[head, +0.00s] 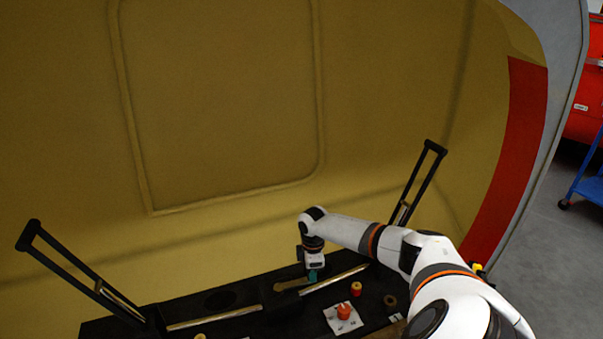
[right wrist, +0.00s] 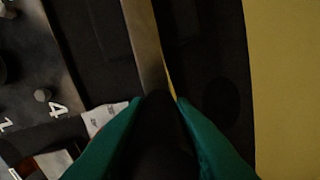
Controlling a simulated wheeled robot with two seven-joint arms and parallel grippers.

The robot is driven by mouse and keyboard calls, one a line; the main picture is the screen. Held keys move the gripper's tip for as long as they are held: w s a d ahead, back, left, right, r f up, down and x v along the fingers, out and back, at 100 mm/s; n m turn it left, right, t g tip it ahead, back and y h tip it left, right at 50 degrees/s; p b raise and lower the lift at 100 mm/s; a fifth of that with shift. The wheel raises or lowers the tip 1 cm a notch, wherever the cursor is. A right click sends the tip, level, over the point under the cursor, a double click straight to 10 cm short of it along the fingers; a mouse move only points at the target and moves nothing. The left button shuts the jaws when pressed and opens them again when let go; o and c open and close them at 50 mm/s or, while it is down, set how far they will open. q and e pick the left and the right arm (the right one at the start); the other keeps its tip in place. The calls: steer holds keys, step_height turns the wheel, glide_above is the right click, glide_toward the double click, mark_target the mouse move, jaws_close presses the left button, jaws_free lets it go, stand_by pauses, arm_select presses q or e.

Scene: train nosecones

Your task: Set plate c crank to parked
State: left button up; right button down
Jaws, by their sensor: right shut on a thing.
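My right gripper (head: 315,276) reaches down to the dark bench from the right. Its green fingers also show in the right wrist view (right wrist: 157,112), shut around a dark knob-like handle (right wrist: 158,135). The fingers hide most of the handle. No letter c can be read, so I cannot tell which plate this is. My left gripper is not in view.
The dark bench (head: 225,298) carries a long pale rail (head: 215,318). A white plate with an orange knob (head: 344,311) and a small red-yellow piece (head: 356,289) sit right of the gripper. Black frames rise at left (head: 75,262) and right (head: 417,181). A yellow curved wall (head: 220,110) stands behind.

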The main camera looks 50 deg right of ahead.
steer(key=shift+w+d+r, duration=0.2)
steer(key=shift+w, duration=0.15)
steer(key=c, duration=1.4)
jaws_free()
steer(key=shift+o, duration=0.7)
steer(key=shift+w+f, duration=0.1)
steer(key=shift+f, duration=0.05)
step_height(320, 180, up, 12)
steer(key=shift+r+b, duration=0.1)
steer(key=shift+b, duration=0.45)
